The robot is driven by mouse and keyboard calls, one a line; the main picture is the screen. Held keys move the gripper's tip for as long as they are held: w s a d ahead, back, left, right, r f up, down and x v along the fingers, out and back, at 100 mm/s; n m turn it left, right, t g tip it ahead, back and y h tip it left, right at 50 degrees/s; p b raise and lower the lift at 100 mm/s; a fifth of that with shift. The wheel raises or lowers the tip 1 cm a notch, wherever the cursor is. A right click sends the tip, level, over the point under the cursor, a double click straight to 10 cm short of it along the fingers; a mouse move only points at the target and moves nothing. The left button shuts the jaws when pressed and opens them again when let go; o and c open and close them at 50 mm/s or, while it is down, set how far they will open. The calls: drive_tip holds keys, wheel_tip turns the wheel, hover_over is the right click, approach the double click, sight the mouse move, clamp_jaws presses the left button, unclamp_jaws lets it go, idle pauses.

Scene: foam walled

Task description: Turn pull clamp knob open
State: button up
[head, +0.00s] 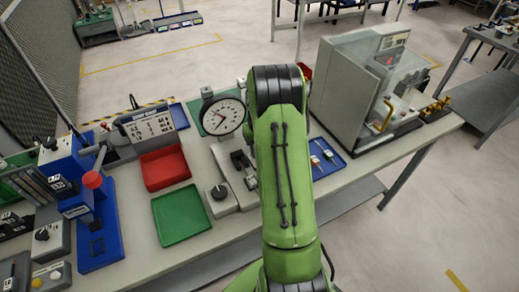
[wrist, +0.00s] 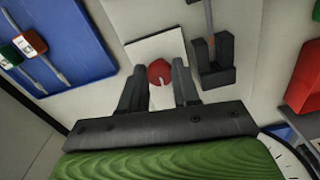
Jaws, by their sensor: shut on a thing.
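The clamp knob (wrist: 159,73) is a small round red knob with a pale mark, on a white square plate (wrist: 142,47). It shows in the wrist view between the two dark fingers of my gripper (wrist: 159,88). My gripper is shut on the knob, though the exact contact at the fingertips is hard to see. In the head view my green arm covers both the knob and the gripper.
A dark bracket (wrist: 215,78) stands close to the right finger. A blue tray with tools (head: 332,165) lies to the right of my arm, with a covered machine (head: 345,95) beyond. A dial gauge (head: 223,117) and a red tray (head: 165,168) are on the left.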

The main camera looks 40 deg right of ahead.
drive_tip(key=n, duration=0.4)
drive_tip(key=shift+n, duration=0.3)
drive_tip(key=shift+n+b, duration=0.45)
drive_tip(key=shift+n, duration=1.85)
drive_tip(key=o, duration=1.1)
drive_tip(key=shift+c, duration=0.2)
wheel_tip(320, 180, up, 16)
drive_tip(key=p, duration=0.2)
drive_tip(key=shift+f, duration=0.1)
